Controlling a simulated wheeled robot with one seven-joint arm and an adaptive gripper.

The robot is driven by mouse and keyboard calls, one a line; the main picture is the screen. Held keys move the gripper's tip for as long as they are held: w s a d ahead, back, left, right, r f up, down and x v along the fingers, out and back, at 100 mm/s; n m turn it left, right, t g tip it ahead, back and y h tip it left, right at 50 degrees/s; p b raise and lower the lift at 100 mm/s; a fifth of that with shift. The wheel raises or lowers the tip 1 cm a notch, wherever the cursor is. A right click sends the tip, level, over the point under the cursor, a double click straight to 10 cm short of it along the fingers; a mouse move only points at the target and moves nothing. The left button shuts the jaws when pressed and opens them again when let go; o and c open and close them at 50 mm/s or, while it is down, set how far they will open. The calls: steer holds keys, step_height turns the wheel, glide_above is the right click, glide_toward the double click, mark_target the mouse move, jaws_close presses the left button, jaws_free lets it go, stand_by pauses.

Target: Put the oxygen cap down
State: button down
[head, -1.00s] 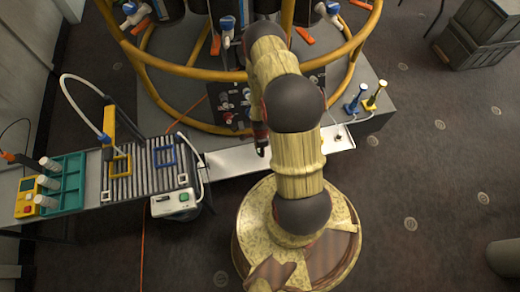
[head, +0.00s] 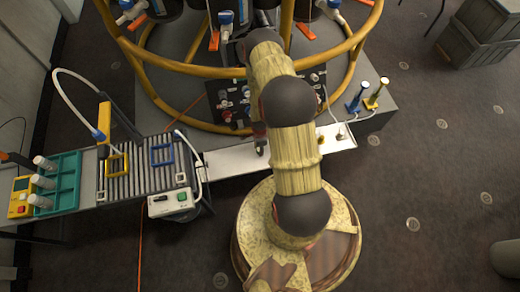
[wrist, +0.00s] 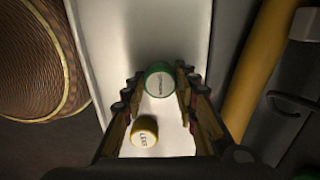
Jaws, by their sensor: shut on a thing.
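The oxygen cap is the green round cap (wrist: 159,80) in the wrist view, with a pale label too small to read surely. My gripper (wrist: 160,74) is shut on it, one finger on each side, above the white shelf (wrist: 139,30). Whether the cap touches the shelf cannot be told. A yellow cap (wrist: 145,130) with a pale label shows lower in the wrist view, nearer the palm side, over the same white surface. In the head view the white shelf (head: 230,162) runs behind my arm, which hides the green cap.
A yellow rail (wrist: 262,65) runs along the right of the shelf in the wrist view. In the head view, the yellow ring frame (head: 190,70) and a valve panel (head: 232,103) stand behind. A ribbed bench (head: 140,168) and teal rack (head: 62,182) are left.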

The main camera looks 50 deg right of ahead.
steer(key=shift+f, duration=0.1)
steer(key=c, duration=1.4)
jaws_free()
step_height(320, 180, up, 12)
steer(key=p, duration=0.5)
